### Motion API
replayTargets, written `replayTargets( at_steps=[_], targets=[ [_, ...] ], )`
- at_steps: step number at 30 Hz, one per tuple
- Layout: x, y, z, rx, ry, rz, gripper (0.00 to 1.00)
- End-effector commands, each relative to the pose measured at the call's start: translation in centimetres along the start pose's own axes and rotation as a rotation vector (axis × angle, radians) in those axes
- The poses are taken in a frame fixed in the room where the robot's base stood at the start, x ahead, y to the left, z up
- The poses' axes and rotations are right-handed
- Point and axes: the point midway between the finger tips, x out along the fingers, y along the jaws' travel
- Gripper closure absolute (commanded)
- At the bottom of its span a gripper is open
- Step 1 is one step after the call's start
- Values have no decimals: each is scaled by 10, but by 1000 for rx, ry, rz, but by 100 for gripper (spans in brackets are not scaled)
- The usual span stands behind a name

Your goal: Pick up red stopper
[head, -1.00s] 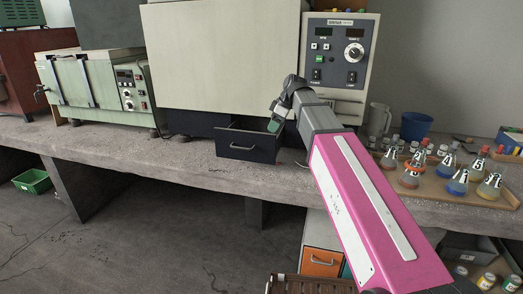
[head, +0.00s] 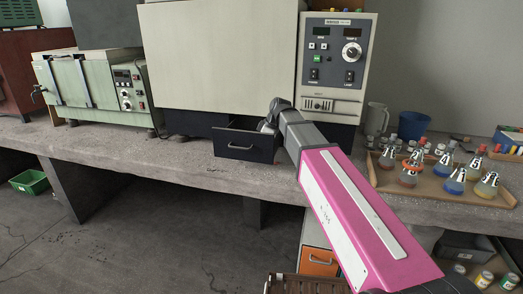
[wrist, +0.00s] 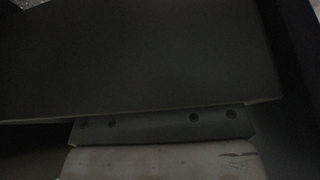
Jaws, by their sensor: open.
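I cannot make out a loose red stopper in either view. Small red tops (head: 482,149) show among the flasks at the right, but I cannot tell whether one is the stopper. My gripper (head: 266,128) is open at the right end of the pulled-out dark drawer (head: 240,147), reaching down into it. The fingertips are mostly hidden by the drawer and my wrist. The wrist view is very dark; a broad dark surface (wrist: 140,60) fills most of it, and nothing shows clearly between the fingers.
The drawer sits under a large cream cabinet (head: 220,60) with a control panel (head: 337,65) at its right. A tray (head: 440,190) of several flasks, a blue bucket (head: 413,126) and a mug (head: 376,118) stand right. A green-grey oven (head: 85,85) stands left. The bench's front strip (head: 110,160) is mostly clear.

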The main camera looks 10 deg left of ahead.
Motion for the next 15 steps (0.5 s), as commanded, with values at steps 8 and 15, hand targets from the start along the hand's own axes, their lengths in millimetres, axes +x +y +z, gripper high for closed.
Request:
replayTargets(
  at_steps=[8, 15],
  targets=[
    [6, 0, 0, 1, 0, 1, 44],
    [6, 0, 0, 1, 0, 0, 96]
  ],
)
